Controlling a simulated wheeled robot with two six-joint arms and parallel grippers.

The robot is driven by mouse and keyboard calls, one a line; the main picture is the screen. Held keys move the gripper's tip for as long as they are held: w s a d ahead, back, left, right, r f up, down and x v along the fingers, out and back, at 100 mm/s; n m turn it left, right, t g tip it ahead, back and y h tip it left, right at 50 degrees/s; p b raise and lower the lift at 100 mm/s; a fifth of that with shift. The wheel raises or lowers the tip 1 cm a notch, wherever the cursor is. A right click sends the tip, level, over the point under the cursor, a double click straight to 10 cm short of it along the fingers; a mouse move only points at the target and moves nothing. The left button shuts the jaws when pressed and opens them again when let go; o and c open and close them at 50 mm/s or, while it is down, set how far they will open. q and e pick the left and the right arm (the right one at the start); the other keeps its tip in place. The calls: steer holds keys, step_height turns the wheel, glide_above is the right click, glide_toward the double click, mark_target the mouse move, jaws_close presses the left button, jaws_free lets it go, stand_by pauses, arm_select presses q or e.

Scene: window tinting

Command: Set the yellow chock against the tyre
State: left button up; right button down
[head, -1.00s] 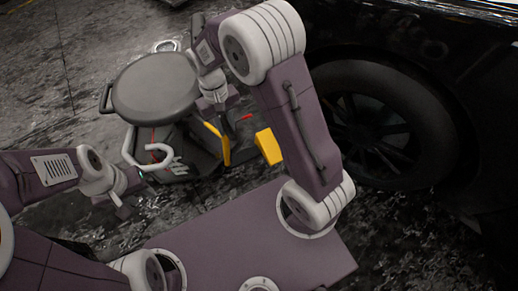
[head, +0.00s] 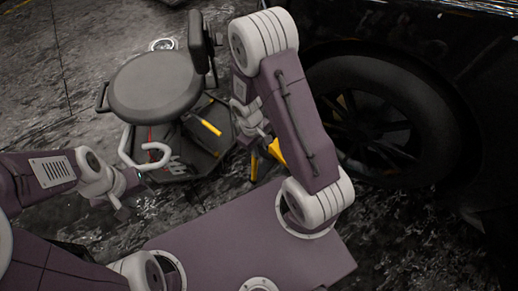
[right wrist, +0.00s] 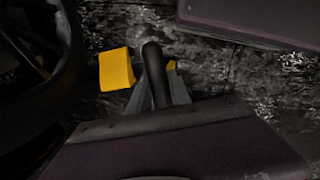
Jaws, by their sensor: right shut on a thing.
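The yellow chock (head: 277,151) shows low beside my right arm, partly hidden by it; a second yellow patch (head: 254,165) shows just left. In the right wrist view the yellow chock (right wrist: 116,70) is left of a dark upright bar between my fingers, with a small yellow bit behind the bar. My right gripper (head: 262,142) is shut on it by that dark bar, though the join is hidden. The black tyre (head: 440,115) stands to the right, apart from the chock; it also shows in the right wrist view (right wrist: 68,50). My left gripper (head: 122,208) is away at left, its jaws unclear.
A round-seated dark stool (head: 155,85) with a backrest stands behind, left of my right arm. A yellow-handled tool (head: 208,126) lies on its low tray (head: 205,160). The dark car body (head: 480,60) bounds the right. Floor shows between tray and tyre.

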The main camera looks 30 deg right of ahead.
step_height(320, 180, down, 8)
steer(key=b, duration=0.8)
steer(key=w+d+p, duration=0.3)
steer(key=w+d, duration=0.1)
steer(key=d, duration=0.5)
steer(key=w+d+p, duration=0.3)
steer(key=d, duration=0.6)
steer(key=shift+w+d+f, duration=0.15)
steer(key=shift+w+d, duration=0.15)
steer(key=shift+w, duration=0.1)
steer(key=shift+f+b, duration=0.4)
steer(key=shift+f, duration=0.05)
steer(key=shift+f, duration=0.35)
steer(key=shift+s+f, duration=0.1)
steer(key=shift+f, duration=0.1)
